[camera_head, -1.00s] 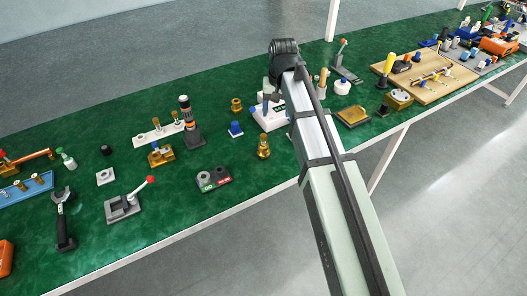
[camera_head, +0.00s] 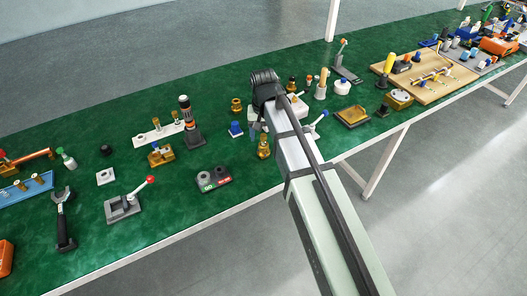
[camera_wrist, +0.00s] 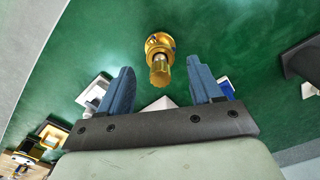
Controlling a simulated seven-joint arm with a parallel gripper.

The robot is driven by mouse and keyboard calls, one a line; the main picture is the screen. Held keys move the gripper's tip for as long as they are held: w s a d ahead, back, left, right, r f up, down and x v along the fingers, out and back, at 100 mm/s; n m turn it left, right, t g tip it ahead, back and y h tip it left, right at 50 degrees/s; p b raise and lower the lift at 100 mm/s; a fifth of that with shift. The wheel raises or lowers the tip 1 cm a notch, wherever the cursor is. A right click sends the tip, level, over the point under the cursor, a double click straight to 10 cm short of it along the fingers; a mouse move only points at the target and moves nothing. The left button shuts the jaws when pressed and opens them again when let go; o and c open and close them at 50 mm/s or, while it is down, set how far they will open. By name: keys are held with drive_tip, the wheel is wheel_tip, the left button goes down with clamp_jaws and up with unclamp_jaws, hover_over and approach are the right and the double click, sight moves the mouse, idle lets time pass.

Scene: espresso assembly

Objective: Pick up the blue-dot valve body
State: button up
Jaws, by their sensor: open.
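In the wrist view a brass valve body (camera_wrist: 160,58) stands upright on the green table, with small blue marks on its round flange and a narrower stem on top. It lies ahead of my gripper (camera_wrist: 162,82), between the lines of the two blue fingers. The fingers are apart with nothing between them. In the head view my gripper end (camera_head: 264,88) is above the table's middle. A short brass piece (camera_head: 236,105) stands to its lower left and a taller brass piece (camera_head: 263,146) below it. No blue mark is legible on either, so I cannot tell which is the wrist-view one.
A blue block on a white base (camera_head: 236,129) stands near the short brass piece. A black tower (camera_head: 191,125) and a dark box with labels (camera_head: 213,179) are to the left. A white device is partly hidden by my arm. Open green cloth lies around the wrist-view valve body.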

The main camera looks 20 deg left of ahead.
sight(264, 145)
drive_tip(key=shift+f, duration=2.9)
drive_tip(key=c, duration=1.1)
